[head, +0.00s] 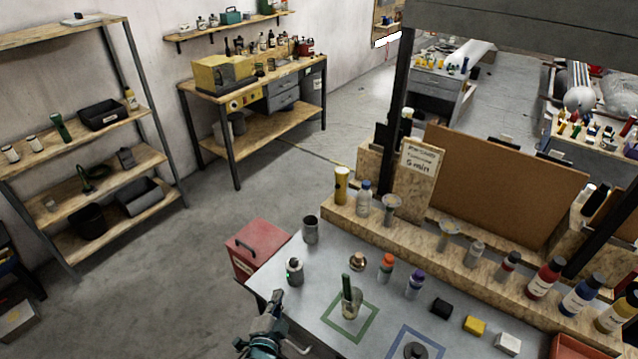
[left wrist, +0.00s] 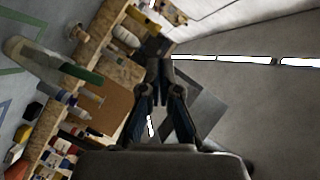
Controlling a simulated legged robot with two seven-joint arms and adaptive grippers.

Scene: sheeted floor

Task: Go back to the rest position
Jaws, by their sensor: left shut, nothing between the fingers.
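My left gripper (head: 274,306) shows at the bottom of the head view, at the near left edge of the grey table (head: 275,271). It also shows in the left wrist view (left wrist: 160,68), with its fingers closed together and nothing between them. A glass beaker with a green-handled item in it (head: 351,300) stands inside a green square on the table, to the right of the gripper and apart from it. My right gripper is not in either view.
A metal can (head: 294,271) and a dark cup (head: 310,230) stand near the gripper. Several bottles and small blocks stand further right. A red toolbox (head: 258,249) is beyond the table's left edge. The floor (head: 190,285) at left is clear.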

